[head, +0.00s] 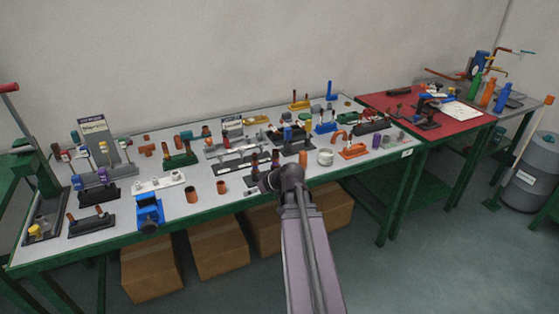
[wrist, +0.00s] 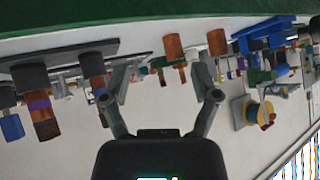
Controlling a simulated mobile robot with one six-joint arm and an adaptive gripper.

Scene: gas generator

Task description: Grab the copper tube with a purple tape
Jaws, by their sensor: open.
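In the wrist view, a copper-brown tube with a purple band (wrist: 41,112) shows at the far left, outside my fingers. In the head view, a small purple piece (head: 376,141) stands near the right end of the table; I cannot tell if it is a taped tube. My gripper (wrist: 165,92) is open, its two fingers spread with nothing held between them. Copper tubes (wrist: 173,46) show beyond and between the fingertips, with no purple tape visible on them. In the head view my arm hides most of the gripper, over the table's front edge.
The grey table (head: 330,178) is crowded with fittings and holders. A blue vise (head: 149,213) and loose copper tubes (head: 192,194) stand at the front. Cardboard boxes (head: 217,248) lie below. A red table (head: 425,115) adjoins on the right.

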